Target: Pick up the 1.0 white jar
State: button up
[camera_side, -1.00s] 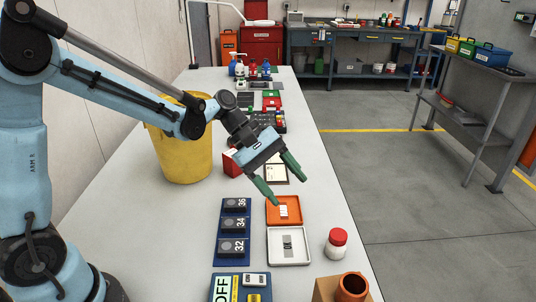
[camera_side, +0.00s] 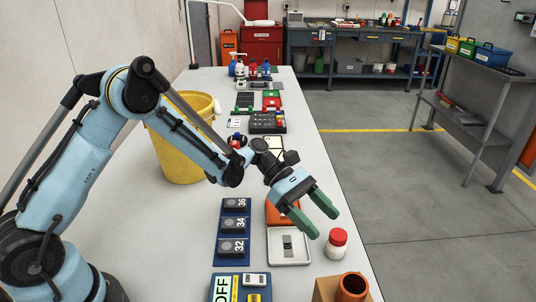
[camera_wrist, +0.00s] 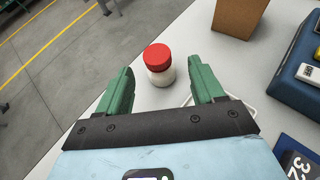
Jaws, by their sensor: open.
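The white jar (camera_side: 336,245) with a red lid stands upright near the right edge of the table. In the wrist view the jar (camera_wrist: 160,76) sits ahead of the fingers, between their lines and a little beyond the tips. My gripper (camera_side: 325,221) has green fingers spread apart, with nothing between them. In the side view it is up and to the left of the jar, with its fingertips pointing toward it. The gripper's fingers also show in the wrist view (camera_wrist: 160,80). No contact with the jar is visible.
A white tray (camera_side: 290,260) and an orange tray (camera_side: 272,212) lie left of the jar. A cardboard box (camera_side: 326,290) with a brown cylinder stands in front. A yellow bucket (camera_side: 180,155) stands behind my arm.

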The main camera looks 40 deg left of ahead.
aim_at(335, 231)
jog(key=shift+x, duration=2.9)
jog(key=shift+w+r, duration=0.1)
jog(key=shift+w, duration=0.05)
jog(key=c, duration=1.1)
jog(key=shift+r, duration=0.1)
